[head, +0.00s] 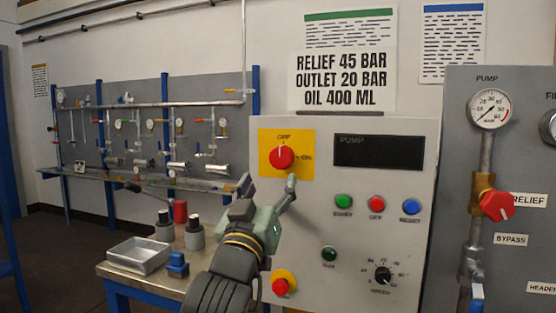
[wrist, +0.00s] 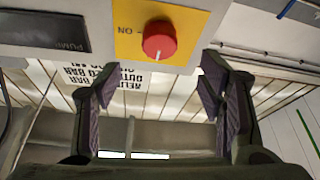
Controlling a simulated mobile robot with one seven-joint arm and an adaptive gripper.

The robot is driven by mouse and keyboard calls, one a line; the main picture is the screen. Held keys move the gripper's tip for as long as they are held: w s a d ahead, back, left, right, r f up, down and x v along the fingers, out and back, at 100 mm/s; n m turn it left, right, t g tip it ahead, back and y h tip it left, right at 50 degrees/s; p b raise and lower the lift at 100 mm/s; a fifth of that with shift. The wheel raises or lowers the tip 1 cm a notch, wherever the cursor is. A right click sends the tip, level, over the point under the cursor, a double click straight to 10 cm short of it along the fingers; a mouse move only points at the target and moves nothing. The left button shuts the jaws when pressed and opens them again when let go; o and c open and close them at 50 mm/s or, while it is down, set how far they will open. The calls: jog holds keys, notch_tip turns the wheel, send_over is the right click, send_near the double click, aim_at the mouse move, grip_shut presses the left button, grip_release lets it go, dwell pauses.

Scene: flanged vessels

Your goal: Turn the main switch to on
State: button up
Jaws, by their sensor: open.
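The main switch is a red round knob (head: 281,158) on a yellow plate (head: 304,138) at the upper left of the grey control panel. The plate reads OFF above the knob and ON to its right; a pale mark on the knob points up at OFF. The knob (wrist: 159,41) also shows at the top of the wrist view, where the picture is upside down. My gripper (head: 268,187) is open and empty, just below the knob in the head view. In the wrist view its fingers (wrist: 156,85) are spread wide, apart from the knob, which lies between them sideways.
Green, red and blue buttons (head: 376,203), a dark PUMP display (head: 378,151) and a lower red knob (head: 280,286) share the panel. A bench with a metal tray (head: 139,255) stands left. A gauge (head: 490,108) and a red valve handle (head: 497,204) are right.

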aim_at(279, 159)
jog(key=p+x, duration=0.2)
jog(key=x, duration=0.7)
jog(key=shift+c, duration=0.3)
jog(key=c, duration=1.1)
